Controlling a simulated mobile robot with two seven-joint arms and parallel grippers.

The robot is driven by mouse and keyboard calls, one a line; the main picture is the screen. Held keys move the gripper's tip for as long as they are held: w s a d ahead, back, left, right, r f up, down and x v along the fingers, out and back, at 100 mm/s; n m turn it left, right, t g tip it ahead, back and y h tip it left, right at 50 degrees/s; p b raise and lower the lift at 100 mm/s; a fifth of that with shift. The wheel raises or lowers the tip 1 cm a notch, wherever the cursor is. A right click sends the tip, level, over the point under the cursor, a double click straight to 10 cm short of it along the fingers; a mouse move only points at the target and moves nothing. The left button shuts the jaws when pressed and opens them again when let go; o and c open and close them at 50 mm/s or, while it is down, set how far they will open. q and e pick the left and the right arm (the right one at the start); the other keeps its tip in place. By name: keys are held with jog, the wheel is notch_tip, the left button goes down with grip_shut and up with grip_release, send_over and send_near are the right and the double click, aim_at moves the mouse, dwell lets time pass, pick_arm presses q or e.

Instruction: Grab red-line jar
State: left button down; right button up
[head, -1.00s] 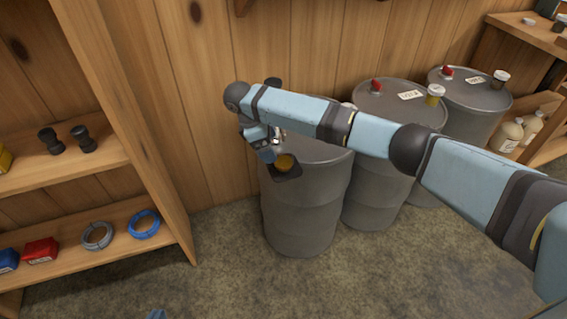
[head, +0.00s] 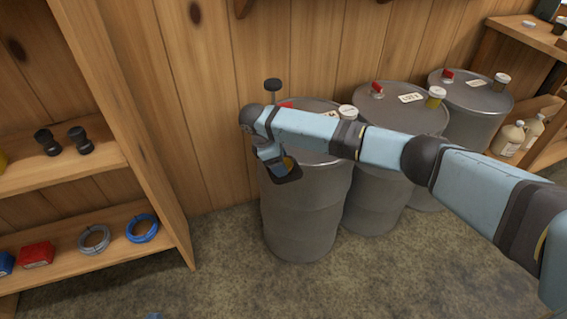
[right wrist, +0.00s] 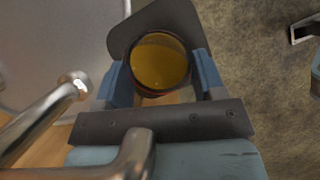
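The jar of amber syrup (right wrist: 160,62) stands on a small dark plate (right wrist: 124,38) at the near side of the left barrel. A reddish trace shows low on the jar in the right wrist view. In the head view the jar (head: 288,163) is mostly hidden behind my right gripper (head: 277,165). In the right wrist view my right gripper (right wrist: 162,80) has its two blue fingers apart, one on each side of the jar; they do not look closed on it. Only a blue tip of my left gripper (head: 155,316) shows at the bottom edge of the head view.
Grey barrels (head: 305,215) stand along the wooden wall, with small jars on the lids. A shiny metal spigot (right wrist: 70,95) is close beside my right gripper. Wooden shelves (head: 90,250) with coils and boxes stand at left. The floor in front is clear.

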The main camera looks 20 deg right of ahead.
jog(key=c, duration=0.6)
jog(key=shift+o, duration=0.2)
jog(key=shift+r, duration=0.15)
jog(key=shift+a, duration=0.15)
